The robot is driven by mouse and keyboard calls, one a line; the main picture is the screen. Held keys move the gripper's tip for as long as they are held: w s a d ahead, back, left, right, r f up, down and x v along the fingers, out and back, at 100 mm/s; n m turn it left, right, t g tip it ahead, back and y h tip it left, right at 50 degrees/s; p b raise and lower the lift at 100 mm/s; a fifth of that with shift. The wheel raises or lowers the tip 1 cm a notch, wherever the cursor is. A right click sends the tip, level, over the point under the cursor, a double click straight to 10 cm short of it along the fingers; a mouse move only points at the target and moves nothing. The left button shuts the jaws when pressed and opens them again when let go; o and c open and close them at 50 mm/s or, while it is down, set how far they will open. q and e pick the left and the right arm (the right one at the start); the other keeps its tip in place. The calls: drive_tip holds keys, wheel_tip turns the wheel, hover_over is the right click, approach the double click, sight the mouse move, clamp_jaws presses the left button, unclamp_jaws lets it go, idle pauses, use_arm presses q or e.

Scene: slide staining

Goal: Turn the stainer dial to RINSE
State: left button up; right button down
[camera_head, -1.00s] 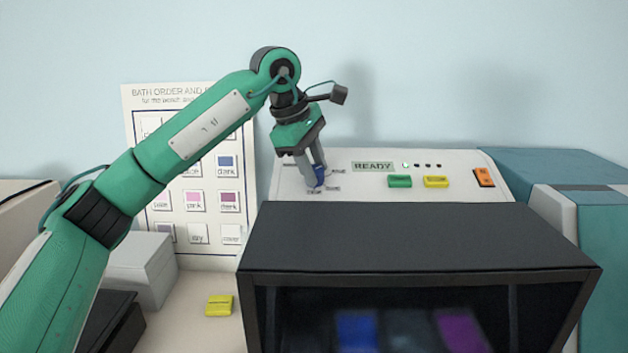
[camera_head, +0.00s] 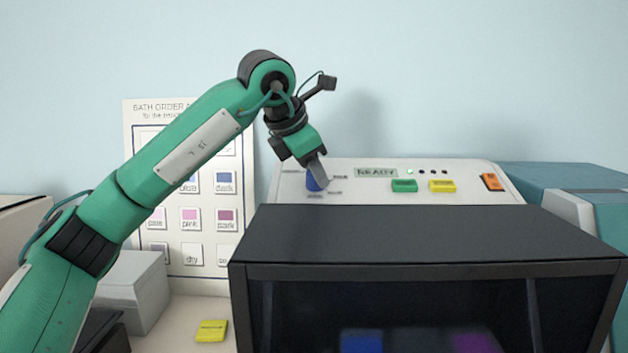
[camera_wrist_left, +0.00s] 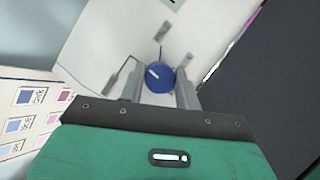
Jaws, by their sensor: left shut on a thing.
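The blue stainer dial (camera_head: 314,183) is on the light control panel (camera_head: 345,190) at the left. In the left wrist view the round dial (camera_wrist_left: 159,77) shows a white pointer mark, with several small labels around it too blurred to read. My left gripper (camera_head: 319,178) comes down over the dial from above. In the left wrist view its two fingers (camera_wrist_left: 159,85) stand on either side of the dial and are shut on it. Part of the dial is hidden by a finger in the head view. My right gripper is not in view.
The panel has a READY display (camera_head: 376,172), a green button (camera_head: 404,186), a yellow button (camera_head: 442,186) and an orange switch (camera_head: 492,182). A dark hood (camera_head: 430,235) stands in front. A bath chart (camera_head: 140,120) is behind my arm. A yellow block (camera_head: 211,331) lies at lower left.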

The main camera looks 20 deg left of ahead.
use_arm(q)
drive_tip(key=shift+n+b, duration=0.45)
drive_tip(key=shift+n, duration=0.35)
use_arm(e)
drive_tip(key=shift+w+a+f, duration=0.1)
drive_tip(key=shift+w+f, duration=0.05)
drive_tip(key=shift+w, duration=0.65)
use_arm(q)
drive_tip(key=o, duration=1)
drive_tip(key=v, duration=0.4)
drive_tip(key=b+v, duration=0.1)
drive_tip(key=v, duration=0.8)
drive_tip(key=shift+s+d+r, duration=0.2)
drive_tip(key=shift+s, duration=0.3)
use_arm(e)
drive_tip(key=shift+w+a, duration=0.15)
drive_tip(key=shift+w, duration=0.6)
